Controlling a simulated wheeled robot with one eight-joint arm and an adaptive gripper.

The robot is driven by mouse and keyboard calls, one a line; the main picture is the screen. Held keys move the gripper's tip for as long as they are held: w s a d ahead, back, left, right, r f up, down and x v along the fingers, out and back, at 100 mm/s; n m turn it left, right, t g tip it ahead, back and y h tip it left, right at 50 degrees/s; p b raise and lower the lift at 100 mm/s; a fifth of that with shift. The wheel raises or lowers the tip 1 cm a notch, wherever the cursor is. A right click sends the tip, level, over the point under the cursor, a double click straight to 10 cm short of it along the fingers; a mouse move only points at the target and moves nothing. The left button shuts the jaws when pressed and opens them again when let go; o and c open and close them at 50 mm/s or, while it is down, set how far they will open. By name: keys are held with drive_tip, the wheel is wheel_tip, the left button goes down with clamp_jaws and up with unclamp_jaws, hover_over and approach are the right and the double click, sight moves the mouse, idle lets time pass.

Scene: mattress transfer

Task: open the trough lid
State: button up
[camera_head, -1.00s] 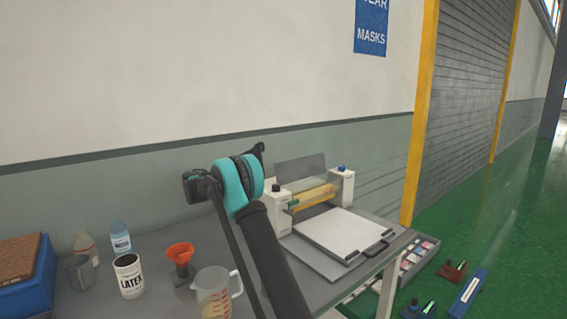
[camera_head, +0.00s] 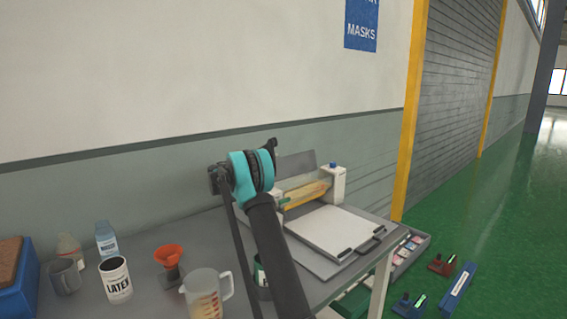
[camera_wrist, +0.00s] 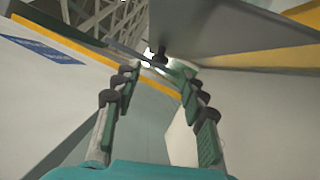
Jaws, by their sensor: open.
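A flat grey panel, which looks like the trough lid (camera_head: 298,164), stands raised and tilted behind the yellow-orange roller section of the white bench machine (camera_head: 338,187). My gripper (camera_head: 272,147) is at the panel's upper left and overlaps its left edge in the head view. I cannot tell whether they touch. In the wrist view my gripper (camera_wrist: 157,78) is open, its two fingers apart with nothing clearly between them. A grey panel, probably the lid, fills the upper right (camera_wrist: 235,35), with a dark knob-like piece just beyond the fingertips.
A white board (camera_head: 332,227) lies on the machine's front bed. A measuring jug (camera_head: 205,296), orange funnel (camera_head: 169,255), latex can (camera_head: 115,280), grey mug (camera_head: 65,277) and bottles stand on the grey table's left. The wall is close behind; coloured tools lie on the green floor.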

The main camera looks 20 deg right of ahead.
sight(284, 161)
drive_tip(key=shift+s+d+r, duration=0.1)
drive_tip(key=shift+d+r, duration=0.05)
drive_tip(key=shift+d, duration=1.1)
drive_tip(key=shift+d+r, duration=0.1)
drive_tip(key=shift+d, duration=1.1)
clamp_jaws()
